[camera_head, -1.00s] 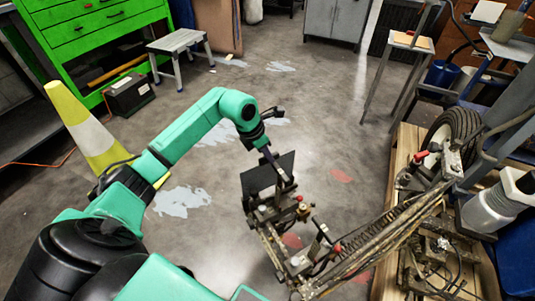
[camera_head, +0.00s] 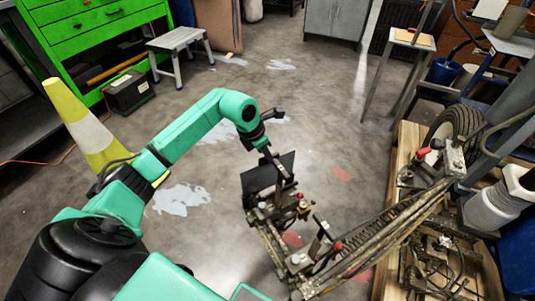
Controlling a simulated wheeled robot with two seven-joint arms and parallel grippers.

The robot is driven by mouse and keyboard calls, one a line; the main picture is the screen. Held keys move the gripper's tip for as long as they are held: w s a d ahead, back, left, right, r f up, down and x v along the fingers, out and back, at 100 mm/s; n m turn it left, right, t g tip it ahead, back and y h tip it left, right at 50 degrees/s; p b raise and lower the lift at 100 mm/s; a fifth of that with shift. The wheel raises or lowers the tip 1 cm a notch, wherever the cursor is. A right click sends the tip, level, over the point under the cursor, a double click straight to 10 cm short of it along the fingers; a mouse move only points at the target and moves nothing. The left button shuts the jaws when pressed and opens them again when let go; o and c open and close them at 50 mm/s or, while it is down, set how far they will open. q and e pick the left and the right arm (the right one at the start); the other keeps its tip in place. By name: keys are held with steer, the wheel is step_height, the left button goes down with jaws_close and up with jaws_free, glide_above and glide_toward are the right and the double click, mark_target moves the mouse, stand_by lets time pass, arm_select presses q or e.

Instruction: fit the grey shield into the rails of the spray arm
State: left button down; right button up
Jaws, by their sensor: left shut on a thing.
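The grey shield (camera_head: 259,179) is a dark flat plate at the outer end of the spray arm, near the middle of the view. My left gripper (camera_head: 280,174) comes down from above and is shut on the shield near its right part. The spray arm (camera_head: 350,245) runs from the machine at the right to the lower middle, with metal brackets and red knobs. The shield's lower edge meets the brackets at the arm's end; whether it sits inside the rails I cannot tell. My right gripper is not in view.
The striper's wheel (camera_head: 455,132) and frame stand on a wooden pallet (camera_head: 385,290) at the right. A yellow and white cone (camera_head: 85,130) stands at the left. A step stool (camera_head: 178,45) and green cabinet (camera_head: 90,25) are behind.

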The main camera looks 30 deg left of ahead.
mark_target(267, 166)
arm_select(q)
steer(key=shift+f+b, duration=1.9)
steer(key=shift+f, duration=0.9)
stand_by(0.7)
steer(key=shift+c, duration=2)
jaws_free()
steer(key=p+v, duration=0.5)
steer(key=v, duration=0.2)
steer(key=shift+s, duration=0.1)
